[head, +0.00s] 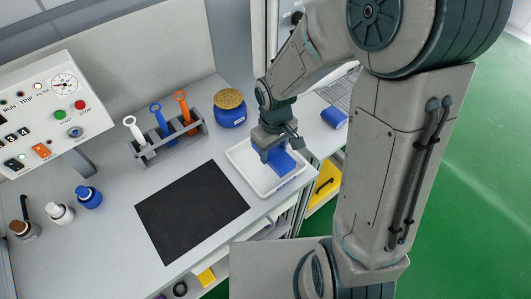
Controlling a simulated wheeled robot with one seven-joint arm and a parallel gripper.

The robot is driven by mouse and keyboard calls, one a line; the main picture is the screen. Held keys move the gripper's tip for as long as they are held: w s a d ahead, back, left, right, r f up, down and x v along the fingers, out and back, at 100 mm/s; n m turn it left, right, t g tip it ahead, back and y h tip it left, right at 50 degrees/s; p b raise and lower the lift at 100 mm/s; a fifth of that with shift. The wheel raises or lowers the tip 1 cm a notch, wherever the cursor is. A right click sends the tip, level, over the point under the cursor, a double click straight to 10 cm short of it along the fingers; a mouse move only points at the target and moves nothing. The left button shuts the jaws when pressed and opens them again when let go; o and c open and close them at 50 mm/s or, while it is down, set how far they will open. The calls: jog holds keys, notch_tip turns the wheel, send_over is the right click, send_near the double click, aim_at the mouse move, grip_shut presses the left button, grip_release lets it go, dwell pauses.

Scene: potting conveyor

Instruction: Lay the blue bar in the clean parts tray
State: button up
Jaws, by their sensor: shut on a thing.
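The blue bar (284,163) is at my gripper (276,156), over the white tray. My gripper is shut on the bar and points down. The white tray (236,157) stands on the bench to the right of the black mat; I take it to be the clean parts tray, though no label can be read. The bar is within the tray's outline, towards its right part. I cannot tell whether it touches the tray floor. The gripper hides part of the bar and of the tray's far wall.
A blue jar with a gold lid (230,108) stands just behind the tray. A grey rack (156,149) holds white, blue and orange tools. A black mat (191,210) lies left of the tray. Small bottles (89,197) and a control panel (45,115) are at the left. Another blue item (334,118) is to the right.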

jog(key=shift+w+a+f, duration=0.5)
jog(key=shift+w, duration=0.15)
jog(key=shift+w+a+f, duration=0.45)
jog(key=shift+w, duration=0.15)
jog(key=shift+f+p, duration=0.4)
jog(key=shift+f, duration=1.6)
jog(key=shift+f, duration=0.1)
jog(key=shift+f+b, duration=0.15)
jog(key=shift+b, duration=0.15)
jog(key=o, duration=1.1)
jog(key=shift+c, duration=0.2)
jog(key=shift+r, duration=0.2)
